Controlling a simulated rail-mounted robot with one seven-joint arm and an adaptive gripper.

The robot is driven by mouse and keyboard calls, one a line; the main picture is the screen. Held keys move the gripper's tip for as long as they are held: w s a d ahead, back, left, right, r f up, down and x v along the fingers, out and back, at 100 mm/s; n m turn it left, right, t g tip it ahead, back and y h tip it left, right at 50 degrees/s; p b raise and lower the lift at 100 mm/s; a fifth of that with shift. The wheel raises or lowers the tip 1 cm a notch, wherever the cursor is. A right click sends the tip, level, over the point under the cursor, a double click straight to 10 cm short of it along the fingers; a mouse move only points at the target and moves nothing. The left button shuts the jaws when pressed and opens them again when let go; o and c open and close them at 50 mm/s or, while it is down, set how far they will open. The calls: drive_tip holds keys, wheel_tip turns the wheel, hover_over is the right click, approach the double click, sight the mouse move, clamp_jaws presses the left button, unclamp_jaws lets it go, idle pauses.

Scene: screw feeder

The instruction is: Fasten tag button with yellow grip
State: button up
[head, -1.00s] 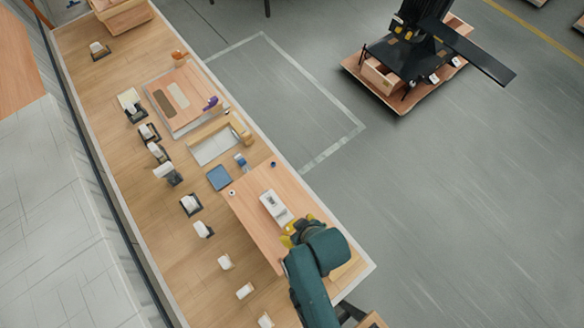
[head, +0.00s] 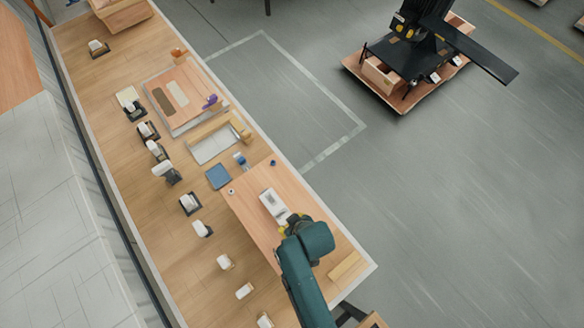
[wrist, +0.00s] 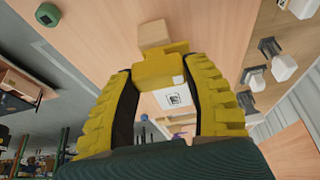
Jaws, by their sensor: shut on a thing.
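The tag button shows in the wrist view as a yellow grip (wrist: 158,70) with a white, dark-printed tag (wrist: 174,98) below it in the picture. My gripper (wrist: 160,74) has its two ribbed yellow fingers shut on the yellow grip. A small tan block (wrist: 153,34) shows just beyond the grip; I cannot tell whether it is joined to it. In the head view, my gripper is mostly hidden under my arm, beside a white device with a grey panel (head: 273,206) on the light wooden board (head: 255,232).
A blue tray (head: 219,177) and a white-bottomed tray (head: 213,146) lie farther up the bench. Several white pieces in dark holders line the left. A round green knob (wrist: 47,14) shows in the wrist view.

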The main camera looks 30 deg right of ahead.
drive_tip(key=shift+c, duration=0.4)
drive_tip(key=m+h+p, duration=0.1)
drive_tip(key=m+p, duration=0.1)
drive_tip(key=m, duration=0.1)
drive_tip(key=shift+a+m+p, duration=0.1)
drive_tip(key=shift+m+p, duration=0.2)
drive_tip(key=shift+p, duration=0.05)
drive_tip(key=m+g+h, duration=0.1)
drive_tip(key=m+h, duration=0.1)
drive_tip(key=m, duration=0.2)
drive_tip(key=shift+m+p, duration=0.3)
drive_tip(key=shift+p, duration=0.1)
drive_tip(key=m+g+h, duration=0.1)
drive_tip(key=m, duration=0.3)
drive_tip(key=shift+f, duration=0.15)
drive_tip(key=m+g+b, duration=0.1)
drive_tip(key=m, duration=0.1)
drive_tip(key=m+g, duration=0.1)
drive_tip(key=m, duration=0.2)
drive_tip(key=shift+m+h+b, duration=0.3)
drive_tip(key=shift+h+b, duration=0.05)
drive_tip(key=shift+h, duration=0.05)
